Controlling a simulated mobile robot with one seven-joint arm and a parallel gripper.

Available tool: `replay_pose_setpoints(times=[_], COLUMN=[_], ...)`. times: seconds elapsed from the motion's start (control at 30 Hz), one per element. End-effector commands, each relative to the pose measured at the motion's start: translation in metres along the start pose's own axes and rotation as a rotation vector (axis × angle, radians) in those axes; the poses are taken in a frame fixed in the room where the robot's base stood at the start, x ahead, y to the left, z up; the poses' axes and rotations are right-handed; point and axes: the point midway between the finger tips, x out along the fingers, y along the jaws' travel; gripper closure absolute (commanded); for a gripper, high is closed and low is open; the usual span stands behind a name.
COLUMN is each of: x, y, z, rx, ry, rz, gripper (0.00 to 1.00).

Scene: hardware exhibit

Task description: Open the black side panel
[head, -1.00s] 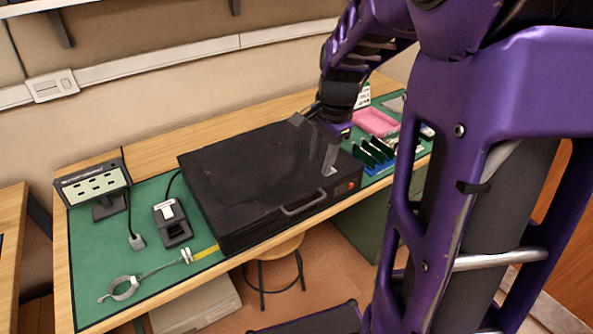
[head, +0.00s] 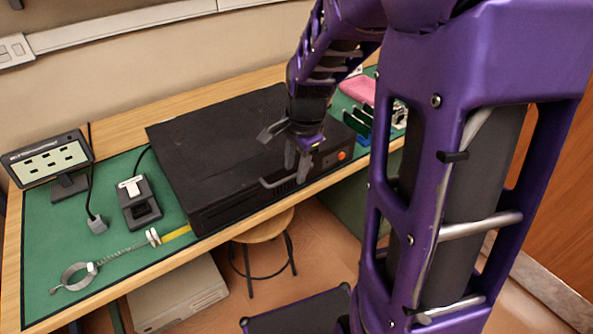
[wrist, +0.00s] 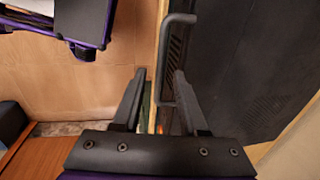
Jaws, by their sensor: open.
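The black case (head: 195,155) lies flat on the green mat, its broad black side panel (head: 225,130) facing up and shut. A grey bar handle (head: 286,178) is at the case's front edge. My gripper (head: 284,150) is open and empty above the front right part of the case, close to the handle. In the wrist view, the handle (wrist: 167,50) runs lengthwise, its near end between the open fingers (wrist: 160,76); I cannot tell whether they touch it. The panel (wrist: 245,60) fills the right side there. My arm hides the case's back right corner.
A small display (head: 48,160) and a black device with a white top (head: 138,200) stand left of the case. A coiled wrist strap (head: 75,276) lies at the front left. A stool (head: 263,228) stands below the table edge.

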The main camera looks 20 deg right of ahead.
Motion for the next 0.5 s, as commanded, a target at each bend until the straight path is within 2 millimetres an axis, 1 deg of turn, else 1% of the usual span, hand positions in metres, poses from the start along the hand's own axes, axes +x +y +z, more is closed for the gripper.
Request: replay_pose_setpoints(times=[0.33, 0.47, 0.5], x=[0.002, 0.002, 0.002], y=[0.0004, 0.0004, 0.0004], z=[0.0009, 0.0009, 0.0009], rx=[0.0, 0.0, 0.0], ry=[0.0, 0.0, 0.0], rz=[0.0, 0.0, 0.0], gripper=[0.58, 0.81, 0.88])
